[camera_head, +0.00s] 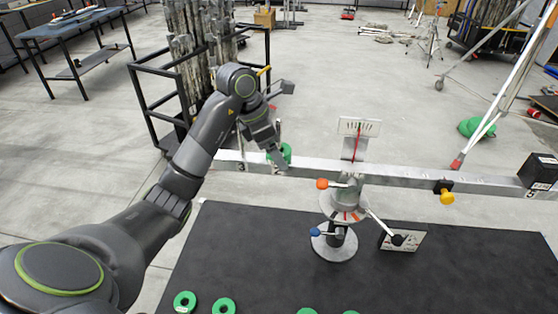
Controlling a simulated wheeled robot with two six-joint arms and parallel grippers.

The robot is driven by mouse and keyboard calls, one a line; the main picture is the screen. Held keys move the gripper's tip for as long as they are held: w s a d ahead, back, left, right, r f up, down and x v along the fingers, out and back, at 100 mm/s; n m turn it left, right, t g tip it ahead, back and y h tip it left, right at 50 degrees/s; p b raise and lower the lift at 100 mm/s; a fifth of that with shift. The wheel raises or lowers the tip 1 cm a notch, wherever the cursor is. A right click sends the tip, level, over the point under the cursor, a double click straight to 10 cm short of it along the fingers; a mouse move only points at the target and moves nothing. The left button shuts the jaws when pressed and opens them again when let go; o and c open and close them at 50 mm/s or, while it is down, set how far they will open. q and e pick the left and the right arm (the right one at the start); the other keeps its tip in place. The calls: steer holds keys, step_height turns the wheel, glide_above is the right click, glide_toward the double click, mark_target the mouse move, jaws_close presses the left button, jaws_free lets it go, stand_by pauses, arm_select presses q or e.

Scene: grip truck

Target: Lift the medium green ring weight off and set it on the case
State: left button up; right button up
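A green ring weight (287,152) is at the left part of the metal balance beam (400,174), partly hidden behind my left gripper. My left gripper (277,154) reaches down from above, with its fingers at the ring. I cannot tell whether they are closed on it. A broad black flat surface, which looks like the case top (250,250), lies below the beam. Several green rings lie along its front edge, including one at the left (184,301) and another beside it (223,305). My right gripper is out of view.
The balance stand (334,244) rises from the black top, with orange and blue knobs. A small dial box (402,237) stands to its right. A yellow knob (446,196) and a black block (540,171) are on the beam's right. The black top's left part is clear.

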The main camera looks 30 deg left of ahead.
arm_select(q)
steer(key=shift+f, duration=0.2)
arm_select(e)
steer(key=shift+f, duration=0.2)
arm_select(q)
steer(key=c, duration=1.3)
steer(key=shift+r+p, duration=0.2)
steer(key=shift+p, duration=0.1)
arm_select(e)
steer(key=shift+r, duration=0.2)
